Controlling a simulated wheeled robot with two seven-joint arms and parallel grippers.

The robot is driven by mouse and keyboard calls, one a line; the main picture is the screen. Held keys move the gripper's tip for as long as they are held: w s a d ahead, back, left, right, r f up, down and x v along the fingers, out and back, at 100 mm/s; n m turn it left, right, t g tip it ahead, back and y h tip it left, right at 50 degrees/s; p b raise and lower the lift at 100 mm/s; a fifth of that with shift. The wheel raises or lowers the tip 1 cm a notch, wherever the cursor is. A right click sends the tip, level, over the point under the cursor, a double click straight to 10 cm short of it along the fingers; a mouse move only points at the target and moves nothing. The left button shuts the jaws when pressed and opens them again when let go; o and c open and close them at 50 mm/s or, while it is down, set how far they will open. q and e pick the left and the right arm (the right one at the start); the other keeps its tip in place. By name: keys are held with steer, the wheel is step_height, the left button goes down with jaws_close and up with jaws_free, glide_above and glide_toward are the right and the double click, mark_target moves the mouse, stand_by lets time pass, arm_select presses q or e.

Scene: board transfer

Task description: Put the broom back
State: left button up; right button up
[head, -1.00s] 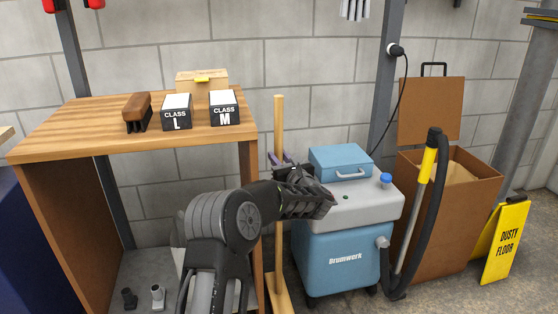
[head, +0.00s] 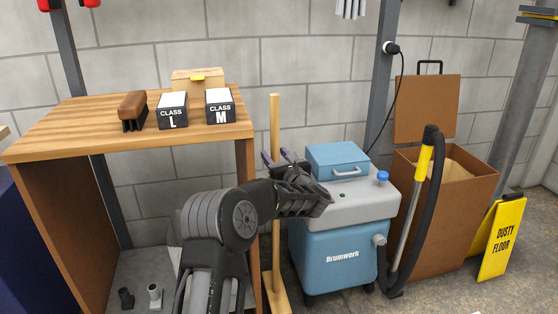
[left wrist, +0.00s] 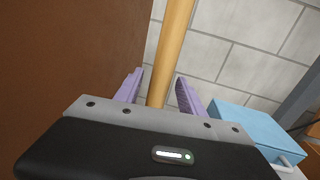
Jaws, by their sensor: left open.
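The broom stands upright between the workbench and the blue vacuum. Its wooden handle (head: 275,120) rises above the bench top, and its wooden head (head: 276,296) is on the floor at the bottom edge of the head view. My left gripper (head: 276,157) is at the handle, with its purple fingers pointing away from me. In the left wrist view the handle (left wrist: 172,40) runs between the two spread fingers of my left gripper (left wrist: 158,77), with gaps on both sides. The left gripper is open. My right gripper is not in view.
The workbench (head: 60,140) on the left carries a brush (head: 133,106), two class boxes and a cardboard box. The blue vacuum (head: 335,255) stands close on the right. Beyond it are a brown bin (head: 450,220) and a yellow sign (head: 500,240).

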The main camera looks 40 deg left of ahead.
arm_select(q)
steer(key=shift+r, duration=0.25)
steer(key=p+v, duration=0.1)
steer(key=v, duration=1.1)
steer(key=shift+f, duration=0.2)
